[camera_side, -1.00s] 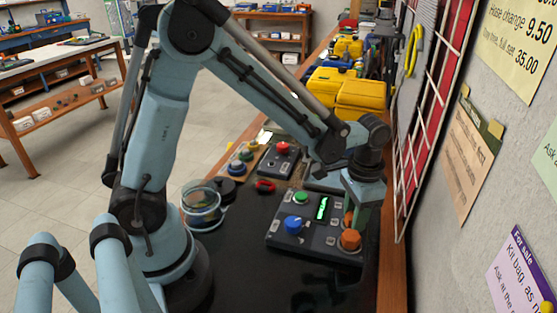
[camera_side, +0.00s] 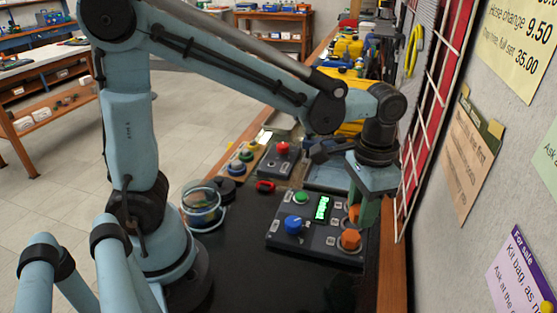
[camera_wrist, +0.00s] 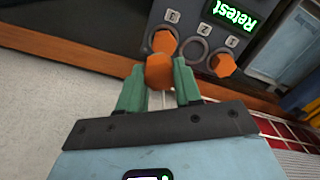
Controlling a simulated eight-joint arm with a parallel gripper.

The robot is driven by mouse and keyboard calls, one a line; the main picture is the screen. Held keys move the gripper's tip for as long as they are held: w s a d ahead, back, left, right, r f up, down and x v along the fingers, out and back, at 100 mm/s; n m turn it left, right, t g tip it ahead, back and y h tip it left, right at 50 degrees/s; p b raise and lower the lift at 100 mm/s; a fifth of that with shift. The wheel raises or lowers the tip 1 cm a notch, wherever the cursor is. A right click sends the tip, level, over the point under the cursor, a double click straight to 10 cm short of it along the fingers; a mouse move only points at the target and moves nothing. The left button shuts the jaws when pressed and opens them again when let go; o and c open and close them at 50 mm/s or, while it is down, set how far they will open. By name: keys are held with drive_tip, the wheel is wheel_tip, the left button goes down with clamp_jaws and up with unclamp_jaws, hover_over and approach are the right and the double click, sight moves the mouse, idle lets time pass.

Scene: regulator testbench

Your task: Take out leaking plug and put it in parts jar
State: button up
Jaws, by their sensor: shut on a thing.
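My gripper (camera_wrist: 159,88) is shut on an orange hex-headed plug (camera_wrist: 158,72), held between its green fingers. In the side view my gripper (camera_side: 366,210) is at the right edge of the test panel (camera_side: 275,238). The wrist view shows the panel's middle port (camera_wrist: 195,50), marked 2, as an empty ring. Orange plugs sit in the ports on both sides: one (camera_wrist: 223,65) by mark 1 and one (camera_wrist: 165,41) by mark 3, partly behind the held plug. The green display (camera_wrist: 234,14) reads "Retest". The clear glass jar (camera_side: 203,213) stands left of the panel, beside my arm's base.
The panel has a blue knob (camera_side: 293,224) and a green button (camera_side: 301,197). The wall and red rack (camera_side: 433,105) are close on the right.

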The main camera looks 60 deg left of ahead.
drive_tip(key=s+d+r, duration=0.1)
drive_tip(key=d+r, duration=0.1)
drive_tip(key=r, duration=0.4)
drive_tip(key=s+d+r, duration=0.2)
drive_tip(key=r, duration=0.5)
drive_tip(key=shift+s+d+r, duration=0.15)
drive_tip(key=shift+s+r, duration=0.05)
drive_tip(key=shift+s, duration=0.1)
drive_tip(key=s+a, duration=0.3)
drive_tip(key=a, duration=0.6)
drive_tip(key=s+a, duration=0.2)
drive_tip(key=a, duration=0.6)
drive_tip(key=s+a+f, duration=0.2)
drive_tip(key=s+a, duration=0.3)
drive_tip(key=s, duration=0.3)
drive_tip(key=s+a+f, duration=0.2)
drive_tip(key=s+a, duration=0.3)
drive_tip(key=s, duration=0.2)
wheel_tip(320, 180, down, 6)
drive_tip(key=shift+d, duration=0.2)
